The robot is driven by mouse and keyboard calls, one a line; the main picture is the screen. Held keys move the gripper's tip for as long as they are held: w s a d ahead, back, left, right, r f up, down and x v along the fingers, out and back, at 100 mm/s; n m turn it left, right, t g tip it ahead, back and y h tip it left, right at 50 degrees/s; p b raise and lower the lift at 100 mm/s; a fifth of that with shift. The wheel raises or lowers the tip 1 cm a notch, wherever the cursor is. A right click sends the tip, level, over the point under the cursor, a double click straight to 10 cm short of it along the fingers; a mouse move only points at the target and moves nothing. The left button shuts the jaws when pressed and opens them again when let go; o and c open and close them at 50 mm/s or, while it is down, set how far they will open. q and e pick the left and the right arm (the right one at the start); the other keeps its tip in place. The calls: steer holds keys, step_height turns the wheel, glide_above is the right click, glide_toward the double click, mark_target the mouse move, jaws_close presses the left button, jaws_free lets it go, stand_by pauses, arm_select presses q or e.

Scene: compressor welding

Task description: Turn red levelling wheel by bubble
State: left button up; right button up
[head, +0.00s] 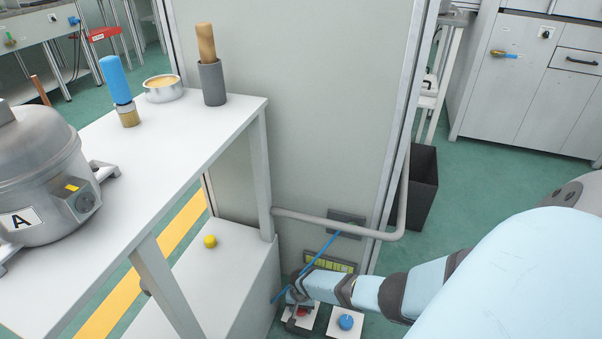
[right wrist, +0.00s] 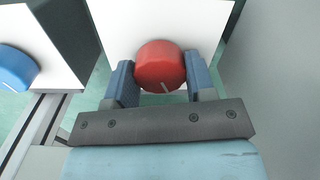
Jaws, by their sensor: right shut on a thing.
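The red levelling wheel (right wrist: 160,66) sits on a white block and has a white mark on its rim. In the head view only a bit of the red wheel (head: 302,311) shows beneath my right gripper (head: 297,299). In the right wrist view my right gripper (right wrist: 160,84) has one finger on each side of the wheel and is shut on it. A blue wheel (head: 346,322) sits on a white block to the right; it also shows at the left of the right wrist view (right wrist: 14,68). A yellow-green bubble level strip (head: 328,263) is behind the wheels, too small to read. My left gripper is out of view.
A white bench (head: 150,215) at left bears a grey compressor marked A (head: 40,175), a blue-handled brush (head: 118,90), a tin (head: 163,89) and a grey cup (head: 212,83). A yellow knob (head: 210,241) is on the low box. A grey pipe (head: 335,225) crosses above my right gripper.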

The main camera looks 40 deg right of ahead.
steer(key=shift+n, duration=0.9)
steer(key=n, duration=0.3)
steer(key=shift+n, duration=0.4)
steer(key=n, duration=0.2)
steer(key=shift+n, duration=0.4)
steer(key=n, duration=0.2)
steer(key=shift+n, duration=0.3)
steer(key=n, duration=0.3)
steer(key=shift+n, duration=0.3)
steer(key=n+b, duration=0.1)
steer(key=n, duration=0.4)
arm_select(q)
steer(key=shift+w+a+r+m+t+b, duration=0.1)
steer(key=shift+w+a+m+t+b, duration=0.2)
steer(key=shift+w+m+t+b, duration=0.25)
arm_select(e)
steer(key=shift+a+n, duration=0.1)
steer(key=shift+n, duration=2)
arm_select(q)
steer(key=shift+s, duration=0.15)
